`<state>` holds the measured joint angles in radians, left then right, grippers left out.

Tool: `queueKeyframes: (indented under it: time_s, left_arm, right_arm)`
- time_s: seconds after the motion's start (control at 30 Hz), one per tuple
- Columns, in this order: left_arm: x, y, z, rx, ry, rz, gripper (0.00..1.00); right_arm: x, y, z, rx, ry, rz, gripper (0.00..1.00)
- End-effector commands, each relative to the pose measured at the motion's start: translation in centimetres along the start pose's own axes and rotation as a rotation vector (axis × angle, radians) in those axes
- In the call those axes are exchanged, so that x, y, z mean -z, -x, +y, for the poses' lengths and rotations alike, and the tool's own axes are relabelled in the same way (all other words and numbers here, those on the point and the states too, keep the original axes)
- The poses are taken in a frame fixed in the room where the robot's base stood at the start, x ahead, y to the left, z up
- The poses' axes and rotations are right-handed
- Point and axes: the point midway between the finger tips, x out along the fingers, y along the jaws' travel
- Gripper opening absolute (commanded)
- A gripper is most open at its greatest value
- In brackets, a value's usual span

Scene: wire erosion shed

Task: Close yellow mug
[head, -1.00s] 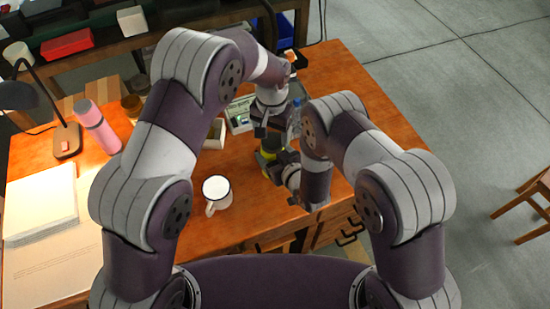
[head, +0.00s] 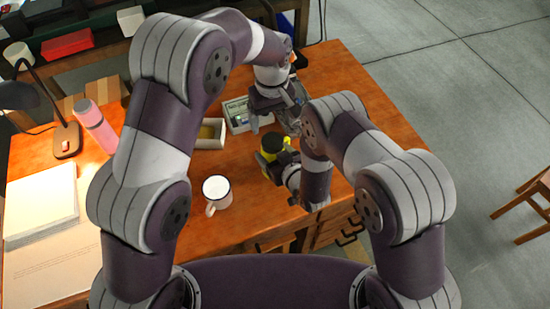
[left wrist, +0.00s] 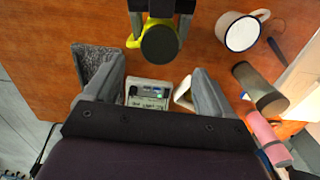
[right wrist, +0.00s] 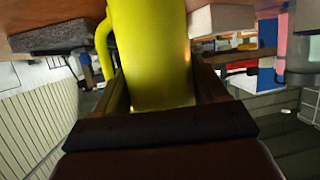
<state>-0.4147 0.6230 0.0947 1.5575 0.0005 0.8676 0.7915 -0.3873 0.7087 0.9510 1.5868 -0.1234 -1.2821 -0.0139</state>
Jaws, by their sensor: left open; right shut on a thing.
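The yellow mug (head: 267,157) stands at the right of the wooden table, largely hidden by my right gripper in the head view. In the left wrist view the mug (left wrist: 135,40) has a dark round lid (left wrist: 160,45) over its top; the lid (head: 272,142) also shows in the head view. I cannot tell how snugly it sits. My right gripper (right wrist: 152,95) is shut on the mug's side, with the handle (right wrist: 103,50) to the left in that view. My left gripper (left wrist: 150,88) is open and empty, apart from the lid, just behind the mug.
A white mug (head: 217,193) stands left of the yellow mug. A pink bottle (head: 95,125), a lamp (head: 66,140) and papers (head: 40,215) are at left. The table's front middle is clear.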

Motion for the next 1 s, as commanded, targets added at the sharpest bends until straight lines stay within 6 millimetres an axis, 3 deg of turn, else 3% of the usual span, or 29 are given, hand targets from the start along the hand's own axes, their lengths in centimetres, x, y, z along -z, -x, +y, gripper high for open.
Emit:
queueKeyframes:
  time_s: [0.37,0.8,1.0]
  left_arm:
    - [0.0,-0.4,0.0,0.001,0.017,-0.001,0.84]
    - [0.0,-6.8,0.0,0.001,0.016,-0.001,0.84]
    - [0.0,-8.0,0.0,0.000,0.016,0.000,0.84]
  right_arm:
    - [0.0,0.0,0.0,0.000,0.000,0.000,0.00]
    - [0.0,0.0,0.0,0.000,0.000,0.000,0.00]
    - [0.0,0.0,0.0,0.000,0.000,0.000,0.00]
